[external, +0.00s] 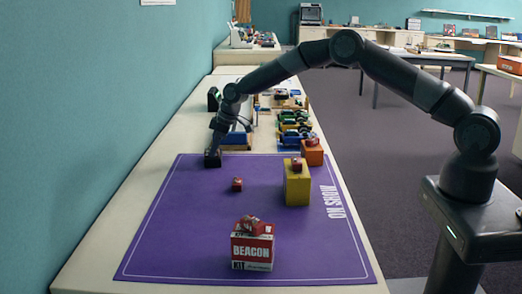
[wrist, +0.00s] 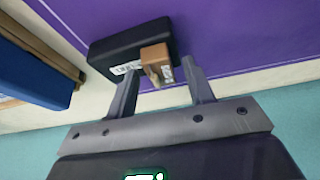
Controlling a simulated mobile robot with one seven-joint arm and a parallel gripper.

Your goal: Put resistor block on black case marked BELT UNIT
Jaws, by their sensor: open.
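In the wrist view a small tan-brown block (wrist: 155,54), apparently the resistor block, rests on the black case (wrist: 110,50). The block is near the case's right end and close to its labelled edge. The case's white label is only partly readable. My gripper (wrist: 160,68) is open, with one finger on each side of the block; contact is not clear. In the external view the black case (external: 212,159) sits at the mat's far left corner. My gripper (external: 216,146) is just above it, and the block cannot be made out there.
The purple mat (external: 200,230) holds a small red block (external: 237,184), a yellow block (external: 297,187) and a red BEACON box (external: 252,250). An orange block (external: 313,155) stands at its far right. Blue bins (external: 236,138) lie beyond the mat. A wall (external: 90,110) runs along the left.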

